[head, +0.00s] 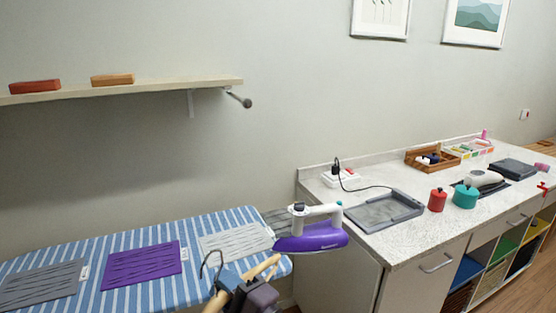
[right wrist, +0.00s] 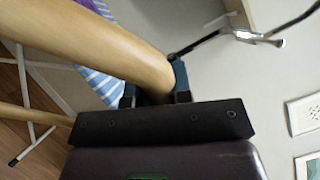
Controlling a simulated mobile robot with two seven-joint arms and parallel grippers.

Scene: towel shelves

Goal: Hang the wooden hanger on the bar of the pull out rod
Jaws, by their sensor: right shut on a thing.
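The wooden hanger (head: 262,268) is pale wood with a dark metal hook (head: 211,260). My right gripper (head: 238,286) is shut on it, low in the head view, in front of the ironing board. In the right wrist view the fingers (right wrist: 156,88) clasp the hanger's thick wooden part (right wrist: 85,40), and a metal hook extends to the upper right. The pull out rod (head: 238,97) shows as a short bar with a round end under the right end of the wall shelf (head: 170,86). The hanger is below the rod and apart from it. My left gripper is not in view.
A counter (head: 400,235) with a grey tray (head: 383,211), a red pot and a teal pot stands on the right. The wall below the shelf is clear.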

